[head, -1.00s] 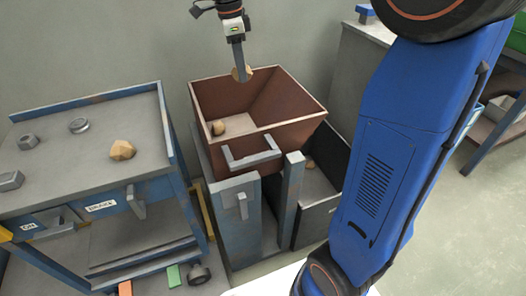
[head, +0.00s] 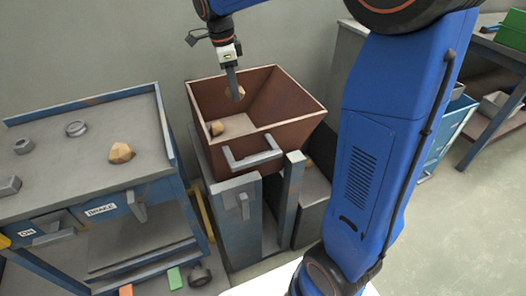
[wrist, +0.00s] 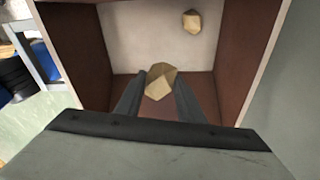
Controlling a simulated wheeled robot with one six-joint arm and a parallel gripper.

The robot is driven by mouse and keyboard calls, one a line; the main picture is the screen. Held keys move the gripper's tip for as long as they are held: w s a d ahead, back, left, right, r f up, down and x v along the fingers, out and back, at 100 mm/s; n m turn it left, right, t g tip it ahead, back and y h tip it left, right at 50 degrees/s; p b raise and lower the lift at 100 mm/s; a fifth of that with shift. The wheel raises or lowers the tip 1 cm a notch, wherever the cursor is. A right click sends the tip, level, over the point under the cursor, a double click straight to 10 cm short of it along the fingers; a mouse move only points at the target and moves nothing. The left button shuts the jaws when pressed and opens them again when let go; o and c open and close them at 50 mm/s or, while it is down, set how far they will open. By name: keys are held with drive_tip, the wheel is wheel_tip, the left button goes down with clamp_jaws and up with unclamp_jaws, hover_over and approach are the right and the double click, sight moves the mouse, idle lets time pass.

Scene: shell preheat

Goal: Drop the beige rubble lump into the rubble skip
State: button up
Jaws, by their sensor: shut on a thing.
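My gripper (head: 236,94) is shut on a beige rubble lump (wrist: 160,82) and points down into the brown skip (head: 290,116). In the head view the held lump (head: 240,92) shows partly behind the fingers, inside the outline of the skip's opening. In the wrist view the lump sits between the two fingertips, with the skip's walls around it. Another tan lump (head: 217,128) lies inside the skip on the left; it also shows on the pale skip floor in the wrist view (wrist: 192,21).
A grey workbench (head: 70,160) at left carries another tan lump (head: 121,152), a ring (head: 76,128) and several nuts. A dark bin (head: 312,205) stands right of the skip's stand. My blue arm covers much of the right side.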

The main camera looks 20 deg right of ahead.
drive_tip(key=shift+f, duration=0.25)
drive_tip(key=o, duration=1.2)
drive_tip(key=r, duration=0.5)
drive_tip(key=a+r, duration=0.1)
drive_tip(key=r, duration=0.5)
drive_tip(key=a+r, duration=0.1)
drive_tip(key=r, duration=0.5)
drive_tip(key=shift+w+r, duration=0.15)
drive_tip(key=shift+w, duration=0.05)
drive_tip(key=shift+s, duration=0.1)
